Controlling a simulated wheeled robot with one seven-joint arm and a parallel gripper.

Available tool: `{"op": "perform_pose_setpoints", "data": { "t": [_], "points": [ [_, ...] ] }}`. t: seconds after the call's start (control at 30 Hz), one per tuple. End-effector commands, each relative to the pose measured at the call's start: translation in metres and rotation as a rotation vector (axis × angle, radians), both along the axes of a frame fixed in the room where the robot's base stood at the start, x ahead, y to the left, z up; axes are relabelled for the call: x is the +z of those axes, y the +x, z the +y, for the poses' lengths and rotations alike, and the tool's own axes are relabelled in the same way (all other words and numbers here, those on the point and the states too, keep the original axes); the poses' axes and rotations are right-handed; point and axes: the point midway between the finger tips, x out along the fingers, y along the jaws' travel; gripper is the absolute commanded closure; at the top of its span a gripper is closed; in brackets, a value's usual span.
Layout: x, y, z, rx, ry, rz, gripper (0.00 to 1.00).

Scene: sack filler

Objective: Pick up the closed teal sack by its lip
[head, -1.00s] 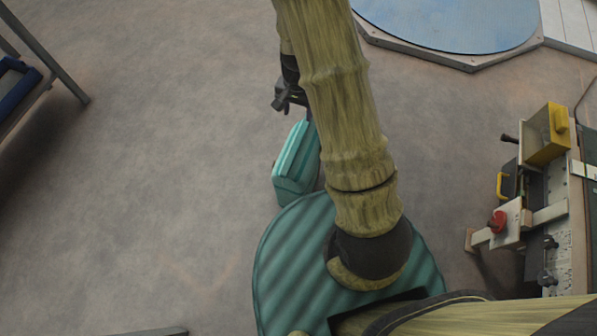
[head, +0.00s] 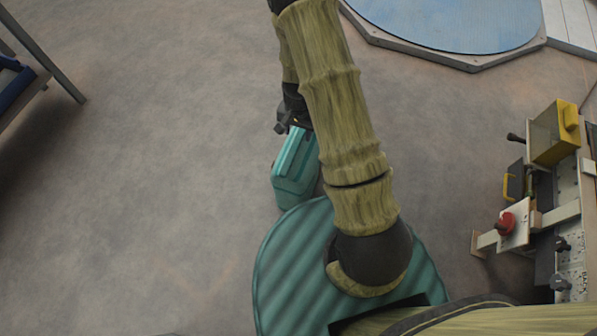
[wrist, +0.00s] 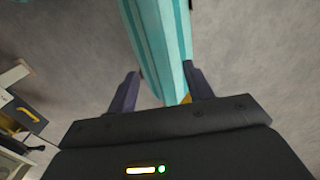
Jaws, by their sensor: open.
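The teal sack (head: 294,172) stands on the floor just beyond my round teal base in the head view, partly behind my arm. My gripper (head: 291,128) is at the sack's far upper end in that view, and my arm hides part of it. In the wrist view the striped sack (wrist: 160,45) runs from the top edge down to between the two dark fingers. My gripper (wrist: 161,90) is open there, with one finger on each side of the sack's near end. A gap shows on the left; I cannot tell whether the right finger touches.
A machine with a yellow box (head: 556,132) and a red button (head: 506,223) stands at the right. A blue round platform (head: 440,22) lies at the top. A metal frame (head: 48,55) stands at the upper left. The floor left of the sack is clear.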

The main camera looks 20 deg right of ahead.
Motion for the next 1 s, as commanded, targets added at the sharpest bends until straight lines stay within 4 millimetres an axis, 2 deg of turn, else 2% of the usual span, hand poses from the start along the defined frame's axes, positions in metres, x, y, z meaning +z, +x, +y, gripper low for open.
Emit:
{"op": "perform_pose_setpoints", "data": {
  "t": [0.37,0.73,1.0],
  "points": [
    [-0.004,0.001,0.000,0.000,0.000,0.000,0.49],
    [-0.052,0.008,-0.004,-0.001,0.000,0.000,0.49],
    [-0.054,0.008,-0.004,0.000,-0.001,-0.001,0.49]
  ]
}}
